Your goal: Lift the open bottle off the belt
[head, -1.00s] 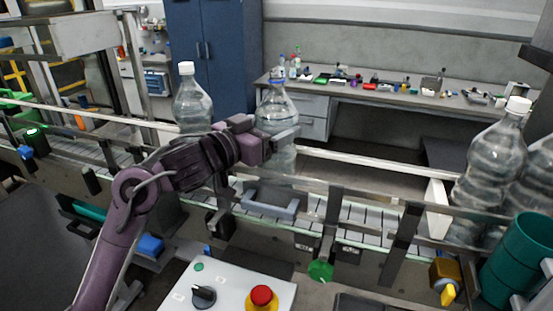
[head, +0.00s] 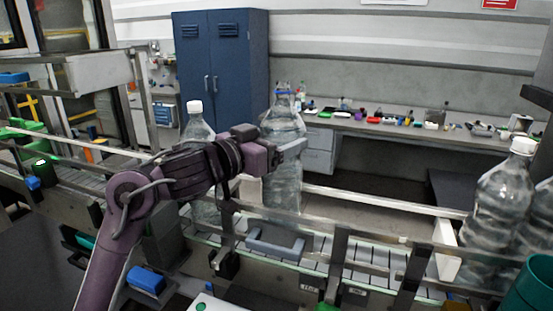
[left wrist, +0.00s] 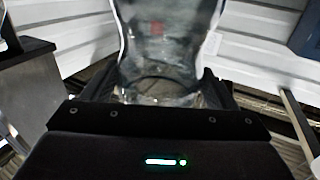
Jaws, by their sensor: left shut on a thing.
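The open bottle (head: 283,130) is clear plastic, has no white cap and stands upright in the head view. My left gripper (head: 285,150) is shut around its middle. In the left wrist view the bottle (left wrist: 168,45) sits between the fingers. Its foot is near the rail, and I cannot tell exactly how far it is above the belt (head: 385,262). A white-capped bottle (head: 197,130) stands behind my left arm, partly hidden by it. My right gripper is not in view.
Metal guard rails (head: 350,243) run along the belt, with a grey handle-shaped part (head: 275,243) below the bottle. Other bottles (head: 493,208) stand at the right, near a green container (head: 530,287). A cluttered bench (head: 400,128) and blue cabinet (head: 220,70) are behind.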

